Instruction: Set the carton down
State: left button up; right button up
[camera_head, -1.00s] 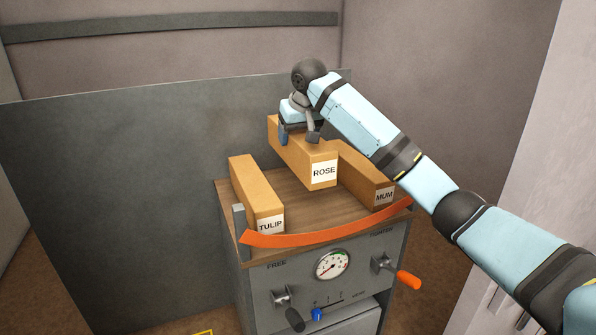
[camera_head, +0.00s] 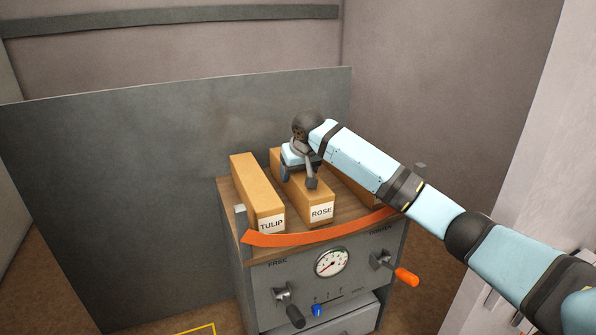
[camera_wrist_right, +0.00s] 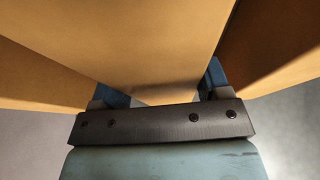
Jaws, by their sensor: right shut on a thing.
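The ROSE carton (camera_head: 321,200), a long tan box with a white label, is upright between the TULIP carton (camera_head: 257,190) and another tan carton (camera_head: 354,194), whose label is hidden behind my arm. My right gripper (camera_head: 298,180) is shut across the ROSE carton from above. Its base looks at or very near the wooden top (camera_head: 288,224); I cannot tell whether it touches. In the right wrist view the held carton (camera_wrist_right: 150,45) fills the middle between the fingers, with a tan carton on each side. My left gripper is not in view.
A curved orange band (camera_head: 320,233) runs along the front edge of the cabinet top. Below it are a round gauge (camera_head: 331,262) and levers, one with an orange handle (camera_head: 407,277). A grey panel (camera_head: 120,190) stands at the left and behind.

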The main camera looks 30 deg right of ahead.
jog(key=o, duration=0.9)
jog(key=shift+f, duration=0.1)
jog(key=o, duration=0.4)
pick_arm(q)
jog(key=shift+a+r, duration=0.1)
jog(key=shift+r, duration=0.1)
pick_arm(e)
jog(key=shift+s+r, duration=0.1)
jog(key=shift+r, duration=0.35)
jog(key=b+v, duration=0.3)
jog(key=v, duration=0.7)
jog(key=shift+s+a+r, duration=0.1)
jog(key=shift+r, duration=0.2)
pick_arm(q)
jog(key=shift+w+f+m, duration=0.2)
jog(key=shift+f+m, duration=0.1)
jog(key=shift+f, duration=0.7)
pick_arm(e)
jog(key=shift+s+r, duration=0.15)
jog(key=shift+r, duration=0.2)
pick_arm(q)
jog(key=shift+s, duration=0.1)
